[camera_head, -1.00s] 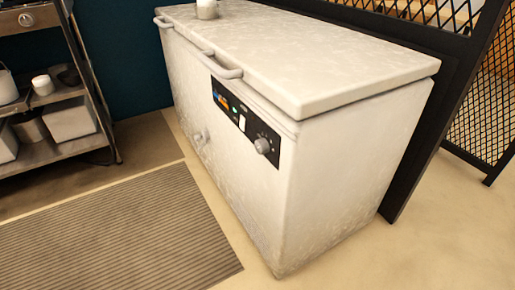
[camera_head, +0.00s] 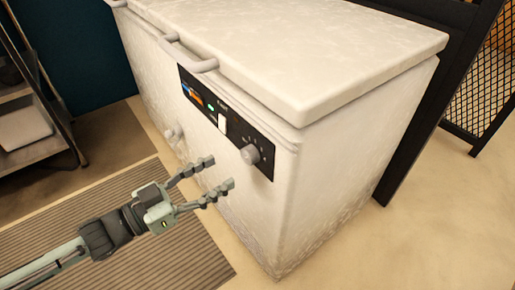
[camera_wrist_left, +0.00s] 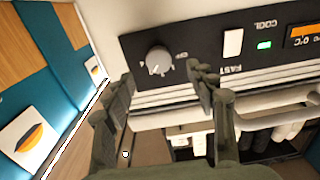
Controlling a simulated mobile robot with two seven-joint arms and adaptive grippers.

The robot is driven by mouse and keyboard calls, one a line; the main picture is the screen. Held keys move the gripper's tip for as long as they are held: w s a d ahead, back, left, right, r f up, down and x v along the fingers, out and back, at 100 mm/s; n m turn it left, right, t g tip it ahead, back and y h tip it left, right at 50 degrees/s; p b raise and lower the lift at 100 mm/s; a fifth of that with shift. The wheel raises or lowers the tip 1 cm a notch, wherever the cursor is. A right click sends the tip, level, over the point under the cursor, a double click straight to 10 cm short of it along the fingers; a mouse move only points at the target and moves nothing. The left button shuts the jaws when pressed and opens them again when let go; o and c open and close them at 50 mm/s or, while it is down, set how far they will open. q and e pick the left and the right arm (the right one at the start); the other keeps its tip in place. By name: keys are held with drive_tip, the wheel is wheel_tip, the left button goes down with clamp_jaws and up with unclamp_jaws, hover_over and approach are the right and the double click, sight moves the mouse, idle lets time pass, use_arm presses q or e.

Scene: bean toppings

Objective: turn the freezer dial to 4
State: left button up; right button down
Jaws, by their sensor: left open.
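The white chest freezer (camera_head: 245,215) stands in the middle of the head view with its lid closed. Its black control panel (camera_head: 262,136) carries a grey round dial (camera_head: 250,154) at the right end. In the left wrist view the dial (camera_wrist_left: 159,60) shows upside down, with a "4" mark to its left and "OFF" to its right; its exact setting is too small to tell. My left gripper (camera_head: 222,174) is open and empty, in front of the freezer, left of and below the dial in the head view and apart from it. My right gripper is not in view.
A white switch (camera_head: 222,124) and a green light (camera_head: 211,107) sit left of the dial on the panel. A lid handle (camera_head: 188,55) juts out above. A grey ribbed mat (camera_head: 60,222) lies on the floor. A black mesh partition (camera_head: 488,85) stands at the right.

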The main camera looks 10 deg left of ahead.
sight(245, 158)
use_arm(q)
drive_tip(key=x, duration=0.6)
drive_tip(key=shift+d+r, duration=0.1)
drive_tip(key=shift+r, duration=0.1)
drive_tip(key=shift+x, duration=0.85)
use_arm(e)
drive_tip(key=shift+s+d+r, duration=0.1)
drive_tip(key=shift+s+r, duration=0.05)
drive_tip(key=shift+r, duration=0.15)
use_arm(q)
drive_tip(key=shift+s, duration=0.1)
drive_tip(key=c, duration=1.1)
